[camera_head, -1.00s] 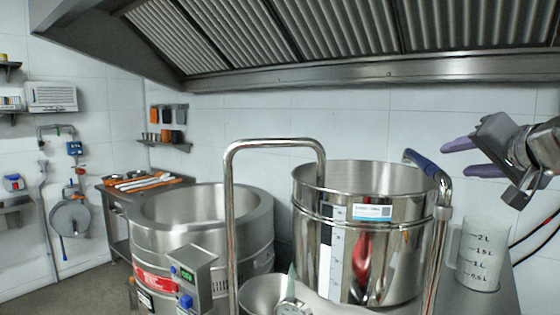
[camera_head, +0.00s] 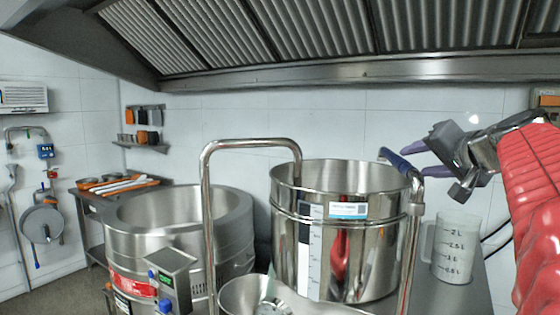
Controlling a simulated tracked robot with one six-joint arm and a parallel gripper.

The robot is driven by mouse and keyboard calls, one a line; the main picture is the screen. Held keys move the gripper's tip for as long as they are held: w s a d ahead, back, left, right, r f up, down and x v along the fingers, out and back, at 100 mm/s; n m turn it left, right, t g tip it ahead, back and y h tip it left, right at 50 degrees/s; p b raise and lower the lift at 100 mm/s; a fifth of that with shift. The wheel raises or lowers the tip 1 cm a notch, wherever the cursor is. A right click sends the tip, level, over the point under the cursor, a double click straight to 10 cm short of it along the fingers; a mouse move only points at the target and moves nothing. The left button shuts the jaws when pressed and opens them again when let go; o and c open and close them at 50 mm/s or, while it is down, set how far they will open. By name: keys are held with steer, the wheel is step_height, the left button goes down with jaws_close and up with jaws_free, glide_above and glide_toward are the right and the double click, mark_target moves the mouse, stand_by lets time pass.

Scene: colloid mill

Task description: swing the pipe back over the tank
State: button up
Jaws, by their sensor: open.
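A bent steel pipe (camera_head: 206,190) rises at the left of the tall polished tank (camera_head: 375,240), arches over and comes down at the left part of the tank's rim. A second bent steel pipe (camera_head: 409,245) with a blue grip (camera_head: 394,160) stands at the tank's right; the grip slants over the right rim. I cannot tell whether the two pipes join. My gripper (camera_head: 407,161) is open, coming from the right. Its two purple fingers point left, with their tips close to the blue grip. I cannot tell whether they touch it.
A wide steel kettle (camera_head: 122,230) with a control box (camera_head: 171,275) stands at left. A steel bowl (camera_head: 238,295) sits low in front of the tank. A measuring jug (camera_head: 455,250) stands close below my gripper. An extractor hood (camera_head: 340,72) hangs above.

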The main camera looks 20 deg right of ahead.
mark_target(395, 167)
steer(key=x, duration=0.8)
steer(key=shift+w, duration=0.15)
steer(key=shift+c, duration=0.6)
steer(key=shift+f, duration=0.1)
jaws_close()
